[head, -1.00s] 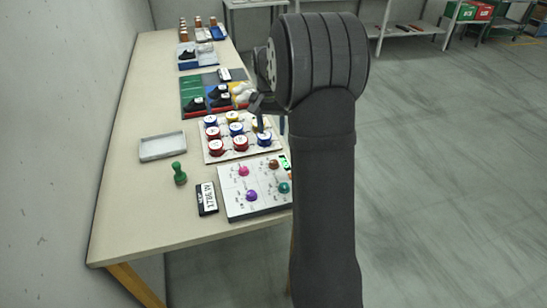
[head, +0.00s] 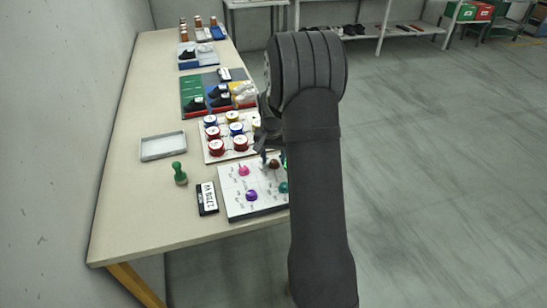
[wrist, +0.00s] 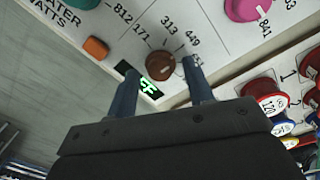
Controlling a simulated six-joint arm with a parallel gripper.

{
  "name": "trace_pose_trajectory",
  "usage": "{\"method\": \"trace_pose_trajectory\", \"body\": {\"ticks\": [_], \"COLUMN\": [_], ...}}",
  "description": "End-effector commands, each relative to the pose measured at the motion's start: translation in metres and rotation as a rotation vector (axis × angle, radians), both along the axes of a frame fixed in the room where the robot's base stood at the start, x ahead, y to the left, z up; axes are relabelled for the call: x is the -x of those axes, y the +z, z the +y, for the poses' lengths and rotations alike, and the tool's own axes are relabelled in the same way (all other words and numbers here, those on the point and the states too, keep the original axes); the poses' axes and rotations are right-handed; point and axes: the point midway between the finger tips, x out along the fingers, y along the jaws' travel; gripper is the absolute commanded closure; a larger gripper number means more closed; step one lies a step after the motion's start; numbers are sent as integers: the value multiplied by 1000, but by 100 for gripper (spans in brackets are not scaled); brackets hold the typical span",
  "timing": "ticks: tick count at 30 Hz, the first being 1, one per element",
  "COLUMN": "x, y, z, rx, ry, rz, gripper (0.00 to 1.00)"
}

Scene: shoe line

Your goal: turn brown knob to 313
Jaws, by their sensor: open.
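The brown knob (wrist: 160,67) sits on a white panel (wrist: 215,45), with the printed numbers 171, 313 and 449 around it. Another number by the right finger is partly hidden. I cannot tell which number the knob points at. My gripper (wrist: 160,70) is open, with one blue-grey finger on each side of the knob and a gap on both sides. In the head view, my gripper (head: 272,154) is over the panel's far right part, close to the brown knob (head: 274,164). A lit green display (wrist: 151,88) is beside the knob and reads upside down.
The panel also has pink (head: 243,170), purple (head: 251,195) and teal (head: 283,187) knobs. An orange block (wrist: 96,48) is near the brown knob. A rack of spools (head: 213,146) stands just behind the panel. A number plate (head: 207,198) and green stamp (head: 179,174) are to the left.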

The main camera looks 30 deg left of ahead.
Motion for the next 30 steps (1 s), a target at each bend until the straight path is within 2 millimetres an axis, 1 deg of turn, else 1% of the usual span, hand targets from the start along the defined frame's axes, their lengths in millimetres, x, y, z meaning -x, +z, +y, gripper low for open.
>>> {"method": "trace_pose_trajectory", "body": {"ticks": [1,5,6,8,14,19,23,30], "x": [0,0,0,0,0,0,0,0], "y": [0,0,0,0,0,1,1,1], "z": [0,0,0,0,0,0,0,0], "rx": [0,0,0,0,0,0,2,1], "ry": [0,0,0,0,9,61,137,326], "rz": [0,0,0,0,0,1,1,1], "gripper": [52,78,86,97,97,97,97,97]}}
